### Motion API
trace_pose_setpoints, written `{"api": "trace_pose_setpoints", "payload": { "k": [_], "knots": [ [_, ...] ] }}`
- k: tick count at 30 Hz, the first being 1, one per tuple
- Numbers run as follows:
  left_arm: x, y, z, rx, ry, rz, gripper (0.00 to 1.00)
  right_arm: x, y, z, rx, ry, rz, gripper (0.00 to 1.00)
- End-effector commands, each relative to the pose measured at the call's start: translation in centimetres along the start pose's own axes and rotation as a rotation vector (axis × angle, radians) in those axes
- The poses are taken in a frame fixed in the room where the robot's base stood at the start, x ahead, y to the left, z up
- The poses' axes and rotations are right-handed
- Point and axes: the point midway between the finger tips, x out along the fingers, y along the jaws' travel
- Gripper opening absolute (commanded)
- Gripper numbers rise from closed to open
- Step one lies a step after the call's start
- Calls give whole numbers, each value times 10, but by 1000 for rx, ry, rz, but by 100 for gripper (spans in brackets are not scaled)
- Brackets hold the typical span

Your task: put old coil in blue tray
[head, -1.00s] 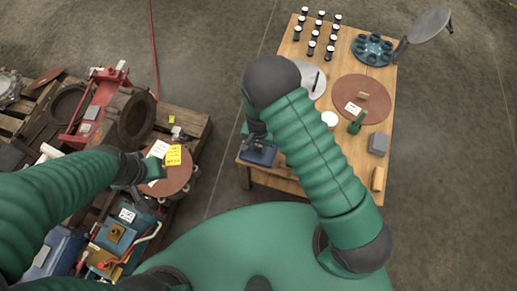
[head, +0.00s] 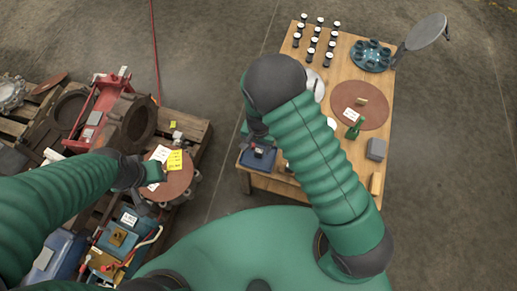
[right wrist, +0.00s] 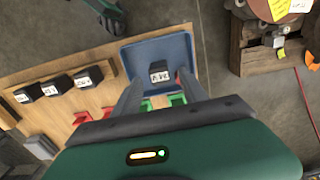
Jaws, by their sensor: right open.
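The blue tray (head: 255,163) lies at the near left corner of the wooden table, and fills the middle of the right wrist view (right wrist: 183,42). A black coil block with a white label (right wrist: 160,72) is inside the tray. My right gripper (right wrist: 158,88) is open over the tray, its fingers on either side of the block and apart from it. In the head view my right gripper (head: 258,138) is partly hidden by its arm. My left gripper (head: 145,180) is beside a brown disc with notes on the left pallet; its jaws are unclear.
Black labelled blocks (right wrist: 53,87) stand in a row on the table beside the tray, with red and green brackets (right wrist: 82,118) near them. A brown disc (head: 360,104), a grey block (head: 376,149) and white-topped cylinders (head: 314,43) are also on the table. The pallet (head: 190,128) is crowded.

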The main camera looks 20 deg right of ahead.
Motion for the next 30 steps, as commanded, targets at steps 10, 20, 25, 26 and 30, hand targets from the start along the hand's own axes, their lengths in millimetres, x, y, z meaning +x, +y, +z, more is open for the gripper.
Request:
{"api": "trace_pose_setpoints", "payload": {
  "k": [10,20,25,26,30],
  "knots": [
    [-24,0,-6,0,0,0,36,-70,0,0,-2,1,-2,51],
    [-24,0,-6,0,0,0,36,-185,74,21,-353,112,-97,51],
    [-24,0,-6,0,0,0,36,-216,113,38,-556,209,-77,51],
    [-24,0,-6,0,0,0,36,-218,116,40,-574,216,-73,51],
    [-24,0,-6,0,0,0,36,-219,120,42,-598,225,-67,51]
  ]
}}
